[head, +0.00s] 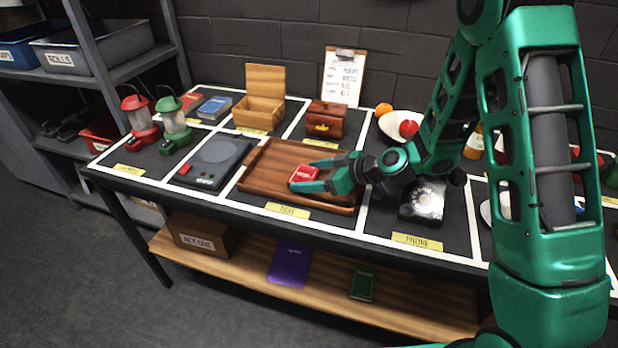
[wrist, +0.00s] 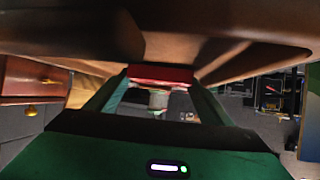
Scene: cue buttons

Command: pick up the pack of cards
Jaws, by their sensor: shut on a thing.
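Behind are an open wooden box (head: 262,112) and a small brown chest (head: 326,119). Two lanterns (head: 174,127) stand at the left. The tray's front is bare.

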